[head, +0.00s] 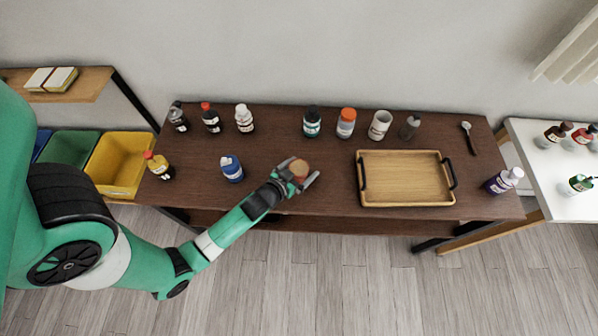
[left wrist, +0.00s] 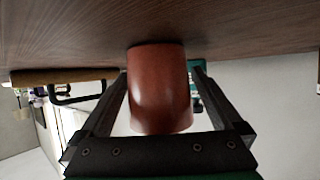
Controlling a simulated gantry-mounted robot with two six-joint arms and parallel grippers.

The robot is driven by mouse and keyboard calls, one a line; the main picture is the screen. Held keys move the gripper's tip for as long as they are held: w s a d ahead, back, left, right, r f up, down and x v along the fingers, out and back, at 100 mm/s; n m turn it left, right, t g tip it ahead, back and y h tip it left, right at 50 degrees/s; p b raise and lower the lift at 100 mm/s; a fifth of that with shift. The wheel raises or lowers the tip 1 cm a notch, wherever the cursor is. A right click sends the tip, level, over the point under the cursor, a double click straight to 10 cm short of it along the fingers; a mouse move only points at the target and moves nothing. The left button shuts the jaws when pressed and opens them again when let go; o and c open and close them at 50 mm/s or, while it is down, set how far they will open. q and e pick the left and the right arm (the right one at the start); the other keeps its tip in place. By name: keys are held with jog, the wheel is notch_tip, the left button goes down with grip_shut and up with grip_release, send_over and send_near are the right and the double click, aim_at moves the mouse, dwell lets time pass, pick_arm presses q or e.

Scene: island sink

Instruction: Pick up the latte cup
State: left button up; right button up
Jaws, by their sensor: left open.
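The latte cup, a reddish-brown rounded cup (head: 299,168), stands on the dark wooden table near its front middle. It also shows large in the left wrist view (left wrist: 158,88), where the table surface appears at the top. My left gripper (head: 297,179) is open at the cup, with one finger on each side of it. In the left wrist view, the cup is between the fingers, and whether they touch it cannot be told. My right gripper is not in view.
A wooden tray (head: 405,197) with black handles lies to the right of the cup. A blue bottle (head: 232,169) stands to the left. The table (head: 330,190) is bare between cup and tray.

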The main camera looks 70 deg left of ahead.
pick_arm(q)
jog(key=shift+x, duration=0.8)
jog(key=shift+s, duration=0.1)
jog(key=shift+c, duration=0.2)
jog(key=c, duration=1.5)
jog(key=shift+o, duration=0.2)
jog(key=shift+r, duration=0.1)
